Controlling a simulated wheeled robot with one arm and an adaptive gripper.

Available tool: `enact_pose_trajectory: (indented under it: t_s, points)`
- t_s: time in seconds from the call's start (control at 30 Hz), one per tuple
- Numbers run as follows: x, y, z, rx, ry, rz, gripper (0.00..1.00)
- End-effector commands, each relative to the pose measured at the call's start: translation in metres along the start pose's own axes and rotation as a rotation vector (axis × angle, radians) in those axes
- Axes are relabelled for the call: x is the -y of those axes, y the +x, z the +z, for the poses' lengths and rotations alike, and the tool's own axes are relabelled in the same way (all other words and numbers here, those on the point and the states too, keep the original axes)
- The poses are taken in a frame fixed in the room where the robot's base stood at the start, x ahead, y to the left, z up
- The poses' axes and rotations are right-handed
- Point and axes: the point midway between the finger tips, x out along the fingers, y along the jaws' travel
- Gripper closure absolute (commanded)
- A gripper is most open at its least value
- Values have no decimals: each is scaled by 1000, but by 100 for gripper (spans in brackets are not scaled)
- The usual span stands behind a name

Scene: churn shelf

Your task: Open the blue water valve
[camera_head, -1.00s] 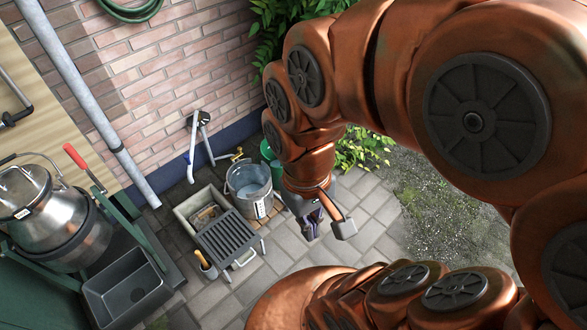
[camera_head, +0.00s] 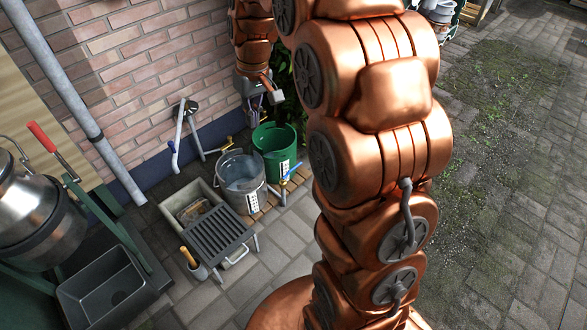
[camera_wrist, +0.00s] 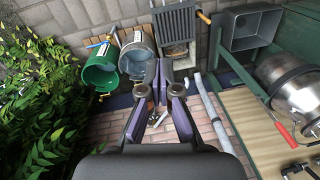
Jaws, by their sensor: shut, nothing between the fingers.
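A small blue lever with yellow-brass parts (camera_head: 287,181), which looks like the blue valve, is low in front of the green bucket (camera_head: 274,148). In the wrist view a blue piece (camera_wrist: 97,44) shows beside the green bucket (camera_wrist: 100,75), at the upper left. My gripper (camera_head: 256,106) is high near the brick wall, behind and above the green bucket, apart from the valve. In the wrist view my gripper (camera_wrist: 160,78) has its fingers together, with nothing held. The valve's exact lever angle is too small to tell.
A metal bucket (camera_head: 241,183) stands left of the green one on wooden slats. A grey pipe fitting (camera_head: 179,135) and a brass tap (camera_head: 228,143) are by the wall. Leafy plants (camera_wrist: 40,110) crowd the wrist view's left. Paving (camera_head: 510,200) is open at right.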

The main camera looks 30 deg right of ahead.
Motion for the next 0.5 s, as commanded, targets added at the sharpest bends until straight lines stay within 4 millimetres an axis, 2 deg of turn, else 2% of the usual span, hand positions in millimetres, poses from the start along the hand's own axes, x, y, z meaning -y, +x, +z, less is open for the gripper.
enact_pose_trajectory:
  t_s: [0.03, 0.27, 0.5]
  points:
    - [-11, 20, -16, -10, 0, -2, 100]
    - [-56, 73, -78, -58, -22, -11, 100]
    - [-109, 136, -134, -109, -43, -13, 100]
